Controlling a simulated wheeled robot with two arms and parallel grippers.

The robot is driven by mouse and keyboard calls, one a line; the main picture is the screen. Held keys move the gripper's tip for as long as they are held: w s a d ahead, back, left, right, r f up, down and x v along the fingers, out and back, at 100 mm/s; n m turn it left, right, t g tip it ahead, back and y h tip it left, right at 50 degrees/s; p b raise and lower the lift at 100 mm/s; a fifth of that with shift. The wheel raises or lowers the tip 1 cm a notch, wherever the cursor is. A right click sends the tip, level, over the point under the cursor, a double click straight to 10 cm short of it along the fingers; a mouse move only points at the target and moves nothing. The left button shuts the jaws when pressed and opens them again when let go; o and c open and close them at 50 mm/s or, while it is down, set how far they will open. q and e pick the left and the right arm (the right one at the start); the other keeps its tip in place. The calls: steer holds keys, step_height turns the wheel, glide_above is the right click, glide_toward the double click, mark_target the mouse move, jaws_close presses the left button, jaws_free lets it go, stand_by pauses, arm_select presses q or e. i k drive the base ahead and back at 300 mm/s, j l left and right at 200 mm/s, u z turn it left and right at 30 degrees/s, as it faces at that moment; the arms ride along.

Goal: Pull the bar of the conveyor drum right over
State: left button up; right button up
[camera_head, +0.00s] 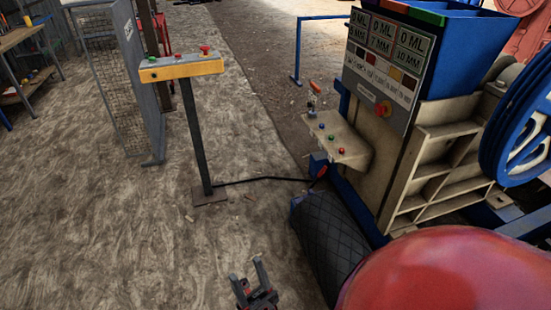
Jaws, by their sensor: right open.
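The conveyor drum (325,232) is a dark roller with a diamond pattern, low at the front of the crusher. A short dark bar with a red end (321,171) stands tilted by a blue bracket at the drum's far end, its tip leaning right. My right gripper (247,268) is at the bottom middle, left of the drum's near part and apart from it. Its two fingers are spread and nothing is between them. The bar is well beyond it, farther up in the picture. My left gripper is not seen.
A yellow button box (181,68) stands on a dark post left of the drum, with a thin dark line running from its foot towards the bracket. A small button panel (340,138) juts out above the bar.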

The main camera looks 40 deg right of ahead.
mark_target(333, 243)
steer(key=i+j, duration=0.1)
steer(key=i, duration=0.4)
steer(key=i+j, duration=0.1)
steer(key=i, duration=0.4)
steer(key=i+l+z, duration=0.1)
steer(key=i+z, duration=0.5)
steer(key=z, duration=0.15)
steer(key=i+j+z, duration=0.1)
steer(key=i+z, duration=0.3)
steer(key=i+j+z, duration=0.15)
steer(key=z, duration=0.2)
steer(key=i+l+z, duration=0.15)
steer(key=i+z, duration=0.5)
steer(key=i, duration=0.15)
